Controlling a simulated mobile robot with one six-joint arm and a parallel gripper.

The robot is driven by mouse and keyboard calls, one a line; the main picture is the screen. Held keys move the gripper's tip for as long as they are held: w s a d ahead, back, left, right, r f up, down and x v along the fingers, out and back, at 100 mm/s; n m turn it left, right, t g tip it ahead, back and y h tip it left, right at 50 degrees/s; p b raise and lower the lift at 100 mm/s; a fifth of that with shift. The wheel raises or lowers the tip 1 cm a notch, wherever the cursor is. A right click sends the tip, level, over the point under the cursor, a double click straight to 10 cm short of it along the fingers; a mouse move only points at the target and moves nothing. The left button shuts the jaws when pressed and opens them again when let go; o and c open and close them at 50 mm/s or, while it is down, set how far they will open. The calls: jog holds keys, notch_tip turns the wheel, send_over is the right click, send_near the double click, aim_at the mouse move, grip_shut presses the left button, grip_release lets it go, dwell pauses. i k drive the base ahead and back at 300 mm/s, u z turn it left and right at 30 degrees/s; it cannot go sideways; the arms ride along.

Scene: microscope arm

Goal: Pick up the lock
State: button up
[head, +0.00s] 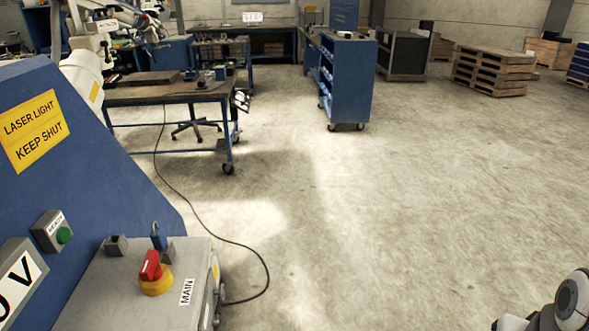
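A small blue padlock (159,242) stands on top of a grey switch box (117,290) at the lower left in the head view. Its thin shackle points up. It is just behind a red and yellow rotary switch (152,272) and seems to touch a small grey block (168,255); I cannot tell whether it is fastened to anything. My gripper is not in view; only a white and black rounded link of my arm shows at the bottom right corner, far from the padlock.
A blue slanted panel (75,185) with a yellow laser sign rises left of the box. A black cable (215,236) runs over the floor to a workbench (165,94). A blue wheeled cabinet (347,85) stands further back. The floor at centre and right is clear.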

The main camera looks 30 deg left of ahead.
aim_at(157, 237)
jog(key=i, duration=1.6)
jog(key=u, duration=3.65)
jog(key=i, duration=1)
jog(key=z, duration=0.1)
